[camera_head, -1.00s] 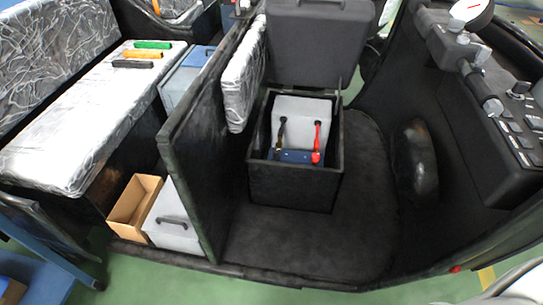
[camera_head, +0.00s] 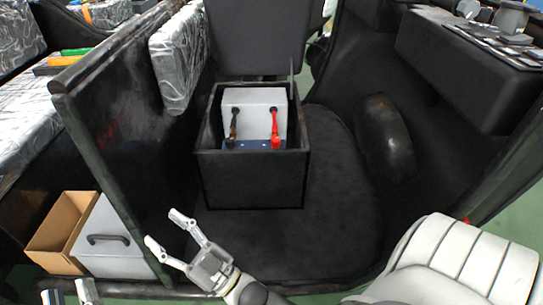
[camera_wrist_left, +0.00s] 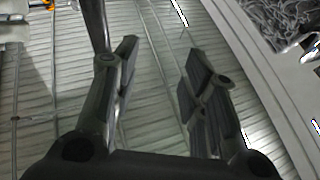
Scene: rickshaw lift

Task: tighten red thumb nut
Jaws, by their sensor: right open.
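A grey battery (camera_head: 254,100) sits in an open black box (camera_head: 252,178). A red cable (camera_head: 274,122) runs down its right side to a red terminal piece (camera_head: 276,143), where the thumb nut is too small to make out. A black cable (camera_head: 234,122) is on the left side. My right gripper (camera_head: 176,228) is open and empty, in front of the box and lower left of it.
The box's lid (camera_head: 262,38) stands up behind it. A dark partition (camera_head: 135,120) rises to the left. A cardboard box (camera_head: 62,230) and a grey case (camera_head: 108,240) stand at the lower left. The floor (camera_head: 335,190) right of the box is clear.

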